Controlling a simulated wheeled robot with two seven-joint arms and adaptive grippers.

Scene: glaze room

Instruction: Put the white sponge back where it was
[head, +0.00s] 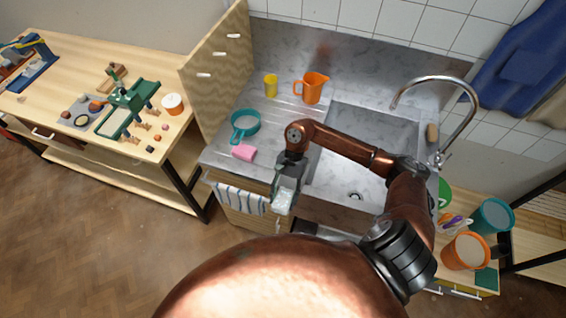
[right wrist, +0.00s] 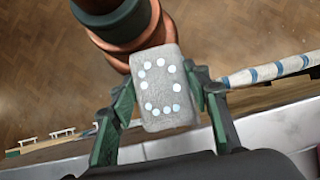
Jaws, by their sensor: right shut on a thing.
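The white sponge (head: 282,201) is a pale block between the fingers of my right gripper (head: 287,190), in front of the counter's front edge. In the right wrist view, the sponge (right wrist: 158,92) has light round dots on its face. The fingers of my right gripper (right wrist: 163,88) are closed on its two sides. The sponge appears to be clear of the counter. My left gripper is not in view.
The sink basin (head: 345,165) lies right of the gripper, with a tall faucet (head: 470,115) behind. A pink sponge (head: 243,153), teal pan (head: 246,122), yellow cup (head: 270,86) and orange jug (head: 313,88) stand left and behind. A striped towel (head: 240,199) hangs at the front.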

